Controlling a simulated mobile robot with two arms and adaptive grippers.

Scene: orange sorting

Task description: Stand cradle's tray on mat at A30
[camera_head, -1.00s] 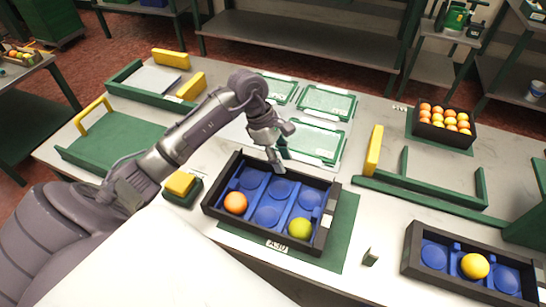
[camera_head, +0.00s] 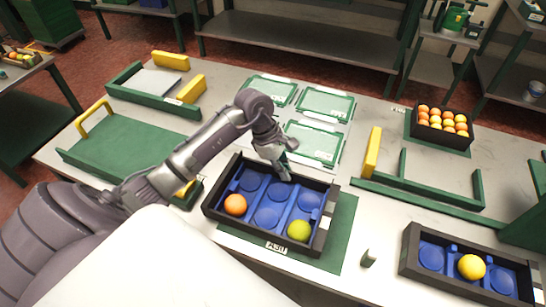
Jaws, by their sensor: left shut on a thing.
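The black tray (camera_head: 210,212) with blue round pockets is over the green mat (camera_head: 343,232) labelled A30 (camera_head: 276,248). It looks level; its left end reaches past the mat's visible left edge, and bare mat shows at right and front. I cannot tell whether it touches the mat. An orange fruit (camera_head: 235,205) and a yellow-green fruit (camera_head: 299,230) sit in its pockets. My left gripper (camera_head: 284,174) is shut on the tray's far wall; its fingertips are partly hidden. A green cradle frame (camera_head: 425,198) with a yellow upright stands empty at right. My right gripper is out of view.
Another black tray (camera_head: 408,262) with a yellow fruit (camera_head: 471,267) is at lower right. A small grey-green block (camera_head: 369,258) stands between the trays. Green-framed panels (camera_head: 315,143) lie behind the gripper. A crate of oranges (camera_head: 470,139) is at back right.

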